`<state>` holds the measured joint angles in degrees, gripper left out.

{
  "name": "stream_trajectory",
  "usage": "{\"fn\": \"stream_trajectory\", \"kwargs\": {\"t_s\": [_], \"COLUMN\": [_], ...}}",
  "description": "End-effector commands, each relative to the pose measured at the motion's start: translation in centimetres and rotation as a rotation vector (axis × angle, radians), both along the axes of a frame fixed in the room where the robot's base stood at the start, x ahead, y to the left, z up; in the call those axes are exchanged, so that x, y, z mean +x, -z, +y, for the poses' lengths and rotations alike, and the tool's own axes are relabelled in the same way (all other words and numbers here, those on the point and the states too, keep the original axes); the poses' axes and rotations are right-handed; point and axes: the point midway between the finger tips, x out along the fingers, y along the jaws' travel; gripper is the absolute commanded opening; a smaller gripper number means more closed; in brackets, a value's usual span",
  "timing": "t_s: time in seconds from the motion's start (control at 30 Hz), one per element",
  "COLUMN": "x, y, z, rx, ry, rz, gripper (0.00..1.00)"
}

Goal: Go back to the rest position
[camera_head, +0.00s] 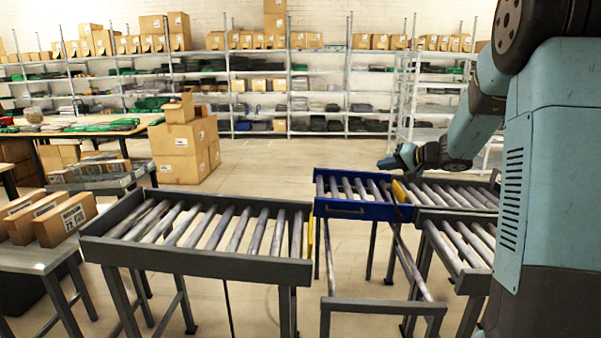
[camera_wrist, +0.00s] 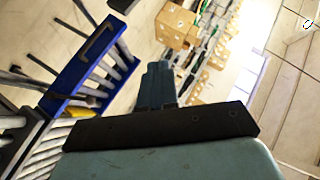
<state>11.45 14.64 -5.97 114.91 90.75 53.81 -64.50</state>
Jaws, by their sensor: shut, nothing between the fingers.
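My gripper (camera_head: 390,162) is at the end of my arm, which reaches in from the right in the head view. It hangs above the blue conveyor section (camera_head: 362,210), apart from the rollers as far as I can see. In the wrist view my gripper (camera_wrist: 158,68) shows with its blue fingers together and nothing between them. The blue conveyor section also shows at the left of the wrist view (camera_wrist: 82,58). No item is held.
A grey roller conveyor (camera_head: 190,262) stands in front, empty. Cardboard boxes (camera_head: 66,217) sit on a table at left. Stacked boxes (camera_head: 182,150) stand on the floor behind. Shelves (camera_head: 318,73) line the back wall. Open floor lies between the conveyors and shelves.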

Motion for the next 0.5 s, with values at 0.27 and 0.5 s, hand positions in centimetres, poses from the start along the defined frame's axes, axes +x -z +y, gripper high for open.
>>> {"fn": "stream_trajectory", "kwargs": {"t_s": [0.27, 0.5], "x": [-9.5, -17.8], "y": [-3.5, -4.8], "z": [5.0, 7.3], "rx": [-0.118, -0.258], "ry": [-0.138, -0.207], "rz": [0.107, 0.196], "gripper": [0.00, 0.00]}}
